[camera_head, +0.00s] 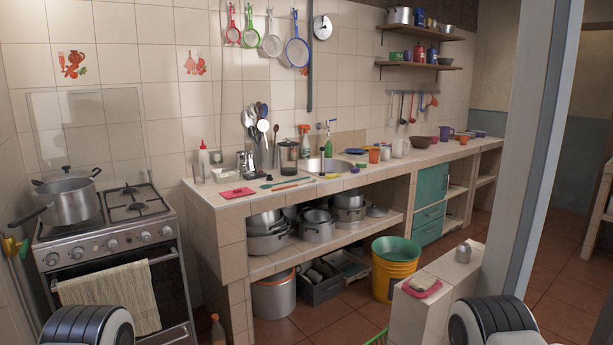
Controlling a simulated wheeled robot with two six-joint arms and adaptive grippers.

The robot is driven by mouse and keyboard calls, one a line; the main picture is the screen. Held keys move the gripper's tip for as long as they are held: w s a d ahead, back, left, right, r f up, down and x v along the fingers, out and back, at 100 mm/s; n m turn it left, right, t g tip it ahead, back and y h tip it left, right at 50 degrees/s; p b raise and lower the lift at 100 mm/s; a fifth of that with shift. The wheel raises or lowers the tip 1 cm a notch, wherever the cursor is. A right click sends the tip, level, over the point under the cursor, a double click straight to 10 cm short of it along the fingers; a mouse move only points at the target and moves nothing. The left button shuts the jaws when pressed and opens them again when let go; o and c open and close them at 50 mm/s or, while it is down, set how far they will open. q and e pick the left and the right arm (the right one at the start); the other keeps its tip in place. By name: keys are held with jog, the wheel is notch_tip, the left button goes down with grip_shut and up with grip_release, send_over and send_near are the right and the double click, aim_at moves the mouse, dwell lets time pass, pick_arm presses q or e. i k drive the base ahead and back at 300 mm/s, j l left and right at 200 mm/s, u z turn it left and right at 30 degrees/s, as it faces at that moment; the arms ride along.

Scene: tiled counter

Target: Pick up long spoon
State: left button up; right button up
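Several long-handled spoons stand upright with their heads up in a cluster at the back of the tiled counter (232,200). One has a pale round head (263,126). Their lower ends are partly hidden, and I cannot tell which one is the long spoon. Ladle-like utensils (402,106) also hang from a rail on the back wall. A few thin green and orange utensils (285,181) lie flat near the counter's front edge. Neither of my grippers shows; only rounded black-and-white parts of my arms appear at the bottom left and bottom right.
A stove (110,240) with a pot (68,198) stands left of the counter. A yellow bucket (396,280), a low tiled block (420,315) and a grey post (530,150) stand on the right.

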aim_at(290, 186)
jog(key=i+j+z, duration=0.35)
jog(key=i+j, duration=1.05)
jog(key=j, duration=0.15)
